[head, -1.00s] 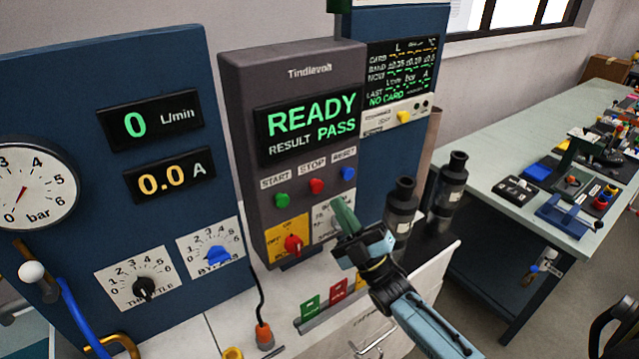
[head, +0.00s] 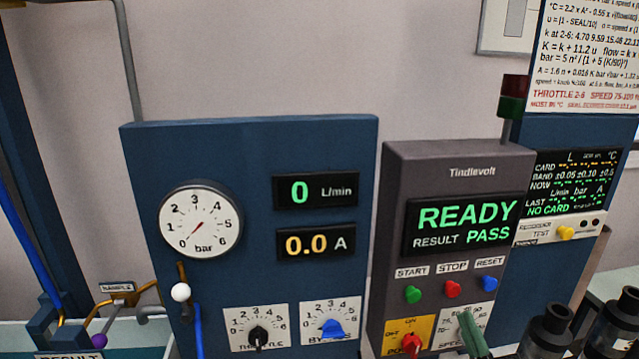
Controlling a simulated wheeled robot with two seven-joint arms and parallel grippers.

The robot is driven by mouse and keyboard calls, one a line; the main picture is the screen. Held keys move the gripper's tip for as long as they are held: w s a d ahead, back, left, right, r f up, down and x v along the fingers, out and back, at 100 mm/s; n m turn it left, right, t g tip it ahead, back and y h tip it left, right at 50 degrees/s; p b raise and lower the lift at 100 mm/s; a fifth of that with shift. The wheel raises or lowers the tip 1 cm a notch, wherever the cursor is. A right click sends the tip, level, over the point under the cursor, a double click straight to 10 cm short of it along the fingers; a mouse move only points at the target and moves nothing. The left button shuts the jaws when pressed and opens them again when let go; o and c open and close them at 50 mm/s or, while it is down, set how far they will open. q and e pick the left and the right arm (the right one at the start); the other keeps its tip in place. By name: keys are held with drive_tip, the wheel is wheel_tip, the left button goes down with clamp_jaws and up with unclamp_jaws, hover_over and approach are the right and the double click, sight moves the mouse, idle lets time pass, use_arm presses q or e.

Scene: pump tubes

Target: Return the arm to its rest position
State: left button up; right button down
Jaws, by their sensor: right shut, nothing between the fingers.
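My right gripper (head: 474,334) shows only at its green fingertips, at the bottom edge in front of the lower part of the grey control box (head: 445,170). The fingers are shut with nothing between them, and they cover part of the speed dial's label. The rest of my right arm is below the picture. My left gripper is not in view. The box's screen reads READY, RESULT PASS. Below it are a green START button (head: 412,294), a red STOP button (head: 452,289) and a blue RESET button (head: 490,284).
A blue panel (head: 260,150) holds a pressure gauge (head: 200,221) near zero, displays reading 0 L/min and 0.0 A, a black throttle knob (head: 258,337) and a blue bypass knob (head: 331,329). Dark cylinders (head: 549,330) stand at lower right. Pipes and a blue tube are at left.

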drive_tip(key=s+a+f+m+g+h, duration=0.2)
drive_tip(key=a+f+m+g, duration=0.15)
drive_tip(key=f+g, duration=0.2)
drive_tip(key=s+a+f+m+g+h, duration=0.2)
drive_tip(key=s+f+m+g+h, duration=0.15)
drive_tip(key=f+g, duration=0.2)
drive_tip(key=s+a+f+m+g, duration=0.1)
drive_tip(key=s+f+m+g, duration=0.1)
drive_tip(key=s+g, duration=0.5)
drive_tip(key=s+a+f+m+g, duration=0.1)
drive_tip(key=s+m+g, duration=0.2)
drive_tip(key=s, duration=0.9)
wheel_tip(320, 180, down, 29)
drive_tip(key=s+g+b, duration=0.1)
drive_tip(key=b, duration=0.4)
drive_tip(key=s+d+f+g+b, duration=0.1)
drive_tip(key=s+d+f+b, duration=0.2)
drive_tip(key=s+f, duration=1.4)
wheel_tip(320, 180, down, 4)
drive_tip(key=shift+s+d+f+n+g+b, duration=0.2)
drive_tip(key=shift+n+g+b, duration=0.15)
drive_tip(key=shift+b, duration=0.9)
